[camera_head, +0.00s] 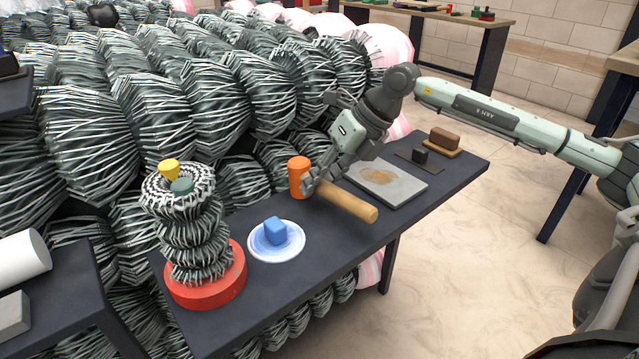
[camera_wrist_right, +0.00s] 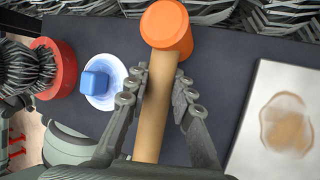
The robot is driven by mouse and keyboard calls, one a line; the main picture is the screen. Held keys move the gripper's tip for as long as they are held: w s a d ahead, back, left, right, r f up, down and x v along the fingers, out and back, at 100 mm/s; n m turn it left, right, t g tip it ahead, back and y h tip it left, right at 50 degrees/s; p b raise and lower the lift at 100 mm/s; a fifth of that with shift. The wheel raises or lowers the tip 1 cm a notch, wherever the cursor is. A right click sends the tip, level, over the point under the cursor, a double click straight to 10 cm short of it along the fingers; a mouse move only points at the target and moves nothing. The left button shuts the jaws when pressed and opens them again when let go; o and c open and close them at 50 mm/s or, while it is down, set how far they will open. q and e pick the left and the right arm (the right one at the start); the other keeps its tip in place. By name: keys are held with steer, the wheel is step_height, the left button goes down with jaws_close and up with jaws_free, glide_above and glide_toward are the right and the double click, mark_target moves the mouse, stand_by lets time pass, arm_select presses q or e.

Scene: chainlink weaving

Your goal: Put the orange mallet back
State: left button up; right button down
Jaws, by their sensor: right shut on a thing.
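The orange mallet has an orange head (camera_head: 299,178) and a wooden handle (camera_head: 347,203). My right gripper (camera_head: 314,184) is shut on the handle close to the head, over the dark table. The right wrist view shows the mallet's head (camera_wrist_right: 166,27) at the top and the handle running down between the fingers (camera_wrist_right: 161,85). I cannot tell whether the mallet touches the table. My left gripper is not clearly in view; only dark parts show at the left edge.
On the table (camera_head: 440,186) stand a red base (camera_head: 207,289) with stacked wire coils, a plate (camera_head: 290,247) with a blue block (camera_head: 274,231), a grey slab (camera_head: 408,184) with a brown stain, and a brown block (camera_head: 444,139). Large wire coils crowd behind the table.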

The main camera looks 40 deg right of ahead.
mark_target(324, 181)
steer(key=shift+s+f, duration=0.1)
steer(key=shift+f, duration=0.15)
steer(key=c, duration=1.6)
jaws_free()
steer(key=shift+f, duration=0.15)
steer(key=shift+o, duration=1.4)
arm_select(q)
steer(key=shift+w+d+f, duration=0.1)
steer(key=shift+d+f, duration=0.05)
steer(key=shift+d, duration=0.1)
steer(key=shift+a, duration=0.1)
arm_select(e)
steer(key=shift+d, duration=0.1)
steer(key=v, duration=0.2)
steer(key=b+v, duration=0.1)
steer(key=v, duration=0.2)
steer(key=a+v, duration=0.1)
steer(key=v, duration=0.1)
steer(key=shift+s+d+r, duration=0.15)
steer(key=shift+s+r, duration=0.1)
steer(key=shift+r, duration=0.15)
arm_select(q)
steer(key=v, duration=0.3)
steer(key=shift+w+a, duration=0.1)
steer(key=shift+a, duration=0.2)
